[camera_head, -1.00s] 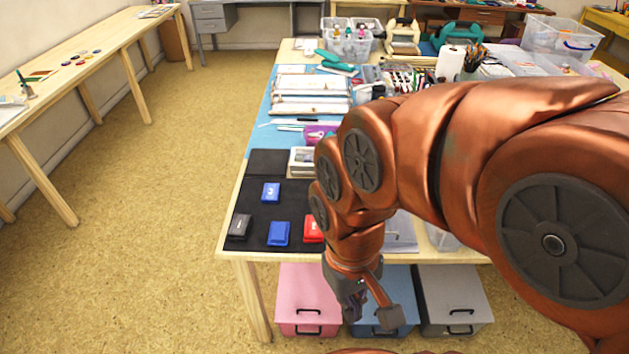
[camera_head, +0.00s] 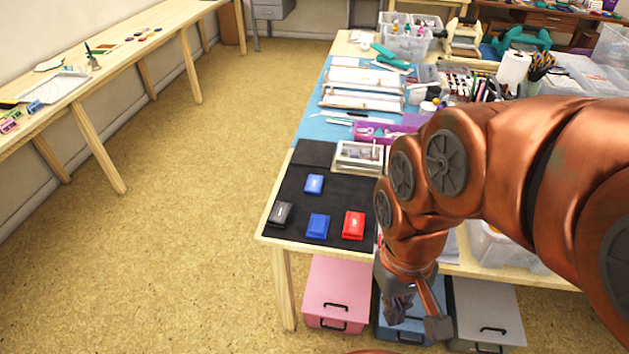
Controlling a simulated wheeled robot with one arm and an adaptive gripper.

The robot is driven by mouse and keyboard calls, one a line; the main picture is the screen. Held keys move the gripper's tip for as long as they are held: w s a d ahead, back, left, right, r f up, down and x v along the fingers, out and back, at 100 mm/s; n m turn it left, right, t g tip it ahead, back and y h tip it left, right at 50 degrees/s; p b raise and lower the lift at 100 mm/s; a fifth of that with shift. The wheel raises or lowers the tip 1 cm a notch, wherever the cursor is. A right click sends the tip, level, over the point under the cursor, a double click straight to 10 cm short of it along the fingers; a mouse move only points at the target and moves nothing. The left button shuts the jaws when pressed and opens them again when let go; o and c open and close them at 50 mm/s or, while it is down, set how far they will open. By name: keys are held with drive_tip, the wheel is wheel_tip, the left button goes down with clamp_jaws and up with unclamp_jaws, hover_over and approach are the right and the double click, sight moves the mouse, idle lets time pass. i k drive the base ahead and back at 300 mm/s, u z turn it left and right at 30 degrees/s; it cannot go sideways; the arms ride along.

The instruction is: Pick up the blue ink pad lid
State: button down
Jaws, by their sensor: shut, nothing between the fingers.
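Two blue ink pad pieces lie on a black mat (camera_head: 296,206) at the near left corner of the table. One blue piece (camera_head: 314,184) with a small white mark is farther back; the other blue piece (camera_head: 317,226) is nearer the front edge. I cannot tell which is the lid. A red ink pad (camera_head: 353,225) and a black ink pad (camera_head: 280,214) lie beside the front blue one. My gripper (camera_head: 398,306) is shut and empty, pointing down in front of the table edge, right of the pads and apart from them.
A small white-framed box (camera_head: 359,156) and a purple tray (camera_head: 375,133) sit behind the mat. Pink (camera_head: 338,291) and blue storage boxes stand under the table. My arm hides the table's right part. The floor at left is clear.

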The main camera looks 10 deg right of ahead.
sight(313, 183)
drive_tip(key=z, duration=0.05)
drive_tip(key=k, duration=0.6)
drive_tip(key=u, duration=0.65)
drive_tip(key=i, duration=1.35)
drive_tip(key=u, duration=0.3)
